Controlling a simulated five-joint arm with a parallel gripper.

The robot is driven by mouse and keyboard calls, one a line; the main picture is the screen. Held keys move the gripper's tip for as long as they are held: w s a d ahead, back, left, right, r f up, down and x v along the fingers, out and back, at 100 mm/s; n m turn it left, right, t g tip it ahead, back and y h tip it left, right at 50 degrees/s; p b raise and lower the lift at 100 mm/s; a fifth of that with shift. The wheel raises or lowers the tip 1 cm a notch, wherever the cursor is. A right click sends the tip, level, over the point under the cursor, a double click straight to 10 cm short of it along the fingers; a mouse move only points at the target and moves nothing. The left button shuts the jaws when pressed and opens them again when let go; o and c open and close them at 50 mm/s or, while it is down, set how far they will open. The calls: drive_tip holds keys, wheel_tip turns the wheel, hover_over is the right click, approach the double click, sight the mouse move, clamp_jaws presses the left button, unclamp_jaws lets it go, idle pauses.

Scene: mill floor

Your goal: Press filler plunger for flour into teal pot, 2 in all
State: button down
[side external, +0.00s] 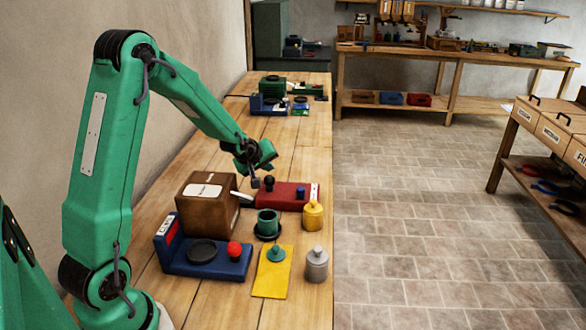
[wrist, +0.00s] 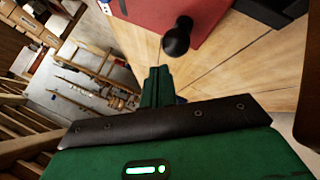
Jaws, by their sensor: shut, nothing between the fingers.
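The red unit (side external: 290,196) on the bench carries a black ball-topped plunger (side external: 269,183); both also show in the wrist view, the plunger (wrist: 178,38) and the red top (wrist: 150,12). The teal pot (side external: 267,221) stands upright on a dark round dish in front of the red unit. Its inside cannot be made out.
A brown box (side external: 207,200) stands left of the red unit. A blue base (side external: 205,265) with a black plate and red button (side external: 234,250) is nearer. A yellow pot (side external: 313,215), grey pot (side external: 317,264) and yellow cloth (side external: 271,283) with a teal lid (side external: 277,253) lie near the edge.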

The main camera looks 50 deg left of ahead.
sight(267, 177)
drive_tip(key=shift+f, duration=1.05)
idle(1.7)
drive_tip(key=shift+s+a+f, duration=0.1)
drive_tip(key=shift+s+f, duration=0.2)
drive_tip(key=shift+f, duration=0.5)
idle(1.1)
drive_tip(key=shift+r, duration=0.15)
drive_tip(key=shift+s+r, duration=0.25)
drive_tip(key=shift+r, duration=0.95)
drive_tip(key=shift+w+r, duration=0.2)
drive_tip(key=shift+r, duration=2.35)
drive_tip(key=shift+d, duration=0.2)
